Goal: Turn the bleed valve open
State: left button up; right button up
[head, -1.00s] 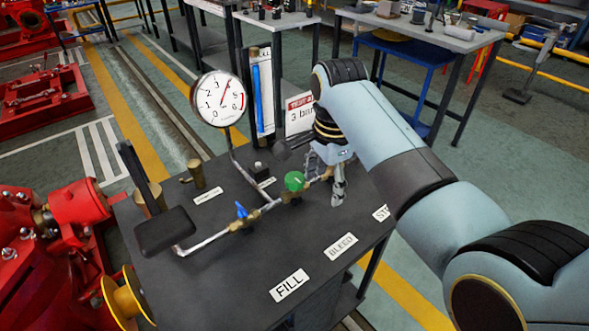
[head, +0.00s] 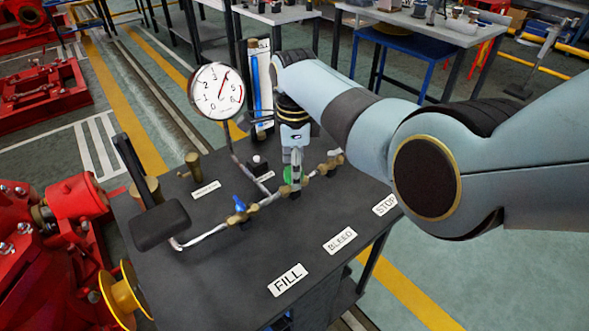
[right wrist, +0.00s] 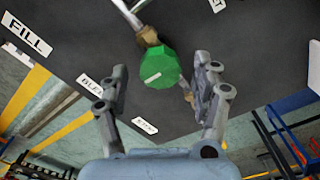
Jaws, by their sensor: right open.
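The bleed valve has a round green knob with a pale mark on top (right wrist: 160,68). It sits on the pipe on the dark bench top, in line with the BLEED label (head: 340,240). In the head view the knob (head: 291,176) is mostly hidden by my right gripper (head: 293,178), which points down over it. In the right wrist view my open right gripper (right wrist: 162,78) has one finger on each side of the knob. Gaps show between the fingers and the knob. My left gripper is not in view.
A blue-handled valve (head: 241,210) is on the same pipe to the left, and a brass fitting (head: 328,165) to the right. A round gauge (head: 217,90) stands behind. A black padded lever (head: 160,224) is at the bench's left. The front of the bench is clear.

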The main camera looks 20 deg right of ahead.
jog(key=shift+f, duration=0.25)
jog(key=c, duration=1.2)
jog(key=shift+o, duration=0.2)
